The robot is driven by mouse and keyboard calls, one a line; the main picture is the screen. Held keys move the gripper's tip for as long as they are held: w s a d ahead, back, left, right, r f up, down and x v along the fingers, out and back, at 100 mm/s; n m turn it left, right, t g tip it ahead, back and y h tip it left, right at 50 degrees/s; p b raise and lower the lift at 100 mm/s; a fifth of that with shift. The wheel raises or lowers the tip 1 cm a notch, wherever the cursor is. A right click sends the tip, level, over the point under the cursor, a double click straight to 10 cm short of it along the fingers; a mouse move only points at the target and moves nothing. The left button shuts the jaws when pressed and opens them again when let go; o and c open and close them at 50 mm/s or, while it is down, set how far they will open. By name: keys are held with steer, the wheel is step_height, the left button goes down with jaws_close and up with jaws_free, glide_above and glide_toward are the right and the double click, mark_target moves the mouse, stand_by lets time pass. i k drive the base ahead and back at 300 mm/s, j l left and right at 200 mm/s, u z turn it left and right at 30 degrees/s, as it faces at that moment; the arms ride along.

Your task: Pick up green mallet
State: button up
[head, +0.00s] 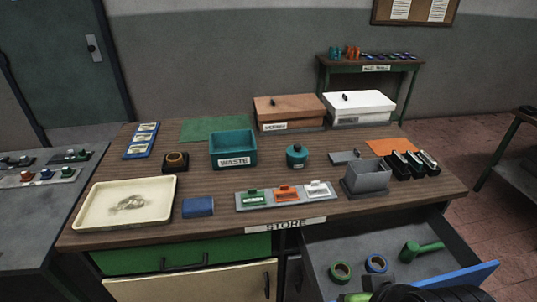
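The green mallet (421,251) lies in the open grey drawer (325,250) at the lower right of the head view. Its head is toward the left and its handle points right. A dark, rounded part of my arm (405,293) shows at the bottom edge, in front of the mallet and apart from it in the picture. My gripper's fingers cannot be made out there, so whether it is open or shut is not visible.
The drawer also holds a green tape roll (341,273) and a blue tape roll (376,263), left of the mallet. Its front edge is blue (470,274). The wooden bench (330,210) above carries a grey bin (367,177), a waste bin (233,149) and a cream tray (90,213).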

mark_target(409, 251)
steer(key=l+u, duration=0.35)
steer(key=l, duration=0.25)
steer(key=l+u, duration=0.35)
steer(key=l, duration=0.3)
steer(key=l+u, duration=0.35)
steer(key=l, duration=0.25)
steer(key=k+l+u, duration=0.3)
steer(key=l, duration=0.25)
steer(key=i+l, duration=0.05)
steer(key=i, duration=0.05)
